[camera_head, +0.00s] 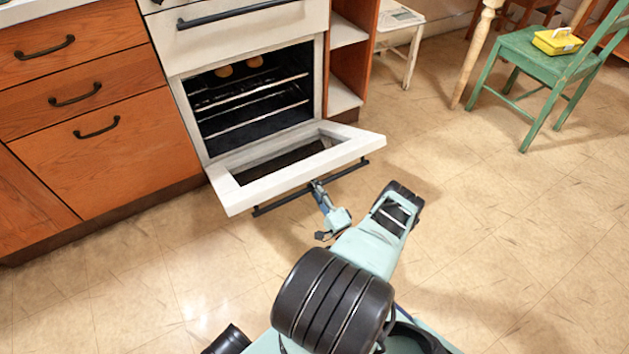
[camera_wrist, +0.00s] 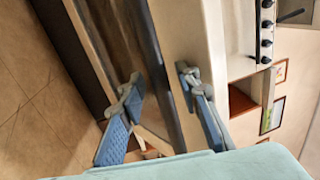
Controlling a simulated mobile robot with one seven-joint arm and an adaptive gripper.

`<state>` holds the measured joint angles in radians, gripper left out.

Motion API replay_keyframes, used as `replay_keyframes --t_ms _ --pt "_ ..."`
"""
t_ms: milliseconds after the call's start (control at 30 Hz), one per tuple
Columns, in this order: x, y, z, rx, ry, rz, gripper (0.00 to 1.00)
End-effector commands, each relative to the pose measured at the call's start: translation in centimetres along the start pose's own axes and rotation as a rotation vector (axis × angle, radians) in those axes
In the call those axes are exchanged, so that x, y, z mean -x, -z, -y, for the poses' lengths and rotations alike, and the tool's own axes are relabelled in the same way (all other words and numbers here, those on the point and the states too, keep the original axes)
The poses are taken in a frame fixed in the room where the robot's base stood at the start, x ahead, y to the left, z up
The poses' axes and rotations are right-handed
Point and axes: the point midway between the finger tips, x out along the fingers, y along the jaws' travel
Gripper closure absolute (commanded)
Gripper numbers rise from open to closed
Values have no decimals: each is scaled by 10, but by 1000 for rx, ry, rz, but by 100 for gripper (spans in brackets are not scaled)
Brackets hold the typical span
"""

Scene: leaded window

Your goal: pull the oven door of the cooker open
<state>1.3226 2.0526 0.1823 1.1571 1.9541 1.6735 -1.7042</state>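The white oven door (camera_head: 345,151) of the cooker (camera_head: 250,45) is hinged at the bottom and stands well open, tilted outward and down. The dark oven cavity (camera_head: 247,118) with its racks shows behind it. A dark bar handle (camera_head: 283,202) runs along the door's outer edge. My gripper (camera_head: 318,186) is at the middle of this handle. The exact finger contact is small in the head view.
Wooden drawers (camera_head: 80,95) stand left of the cooker, and an open shelf unit (camera_head: 347,70) stands to its right. A green chair (camera_head: 545,65) with a yellow box (camera_head: 557,41) is at the upper right. Tiled floor (camera_head: 490,220) is clear on the right.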

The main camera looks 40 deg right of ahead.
Motion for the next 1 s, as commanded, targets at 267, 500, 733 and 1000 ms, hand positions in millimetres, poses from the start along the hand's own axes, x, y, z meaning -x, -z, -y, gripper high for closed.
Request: replay_keyframes --t_ms 267,500,733,1000 --pt "-8 1 31 0 3 0 70" --pt "-16 2 69 2 7 -1 70" --pt "-22 2 93 3 7 -1 70" --pt "-24 1 98 2 5 0 70"
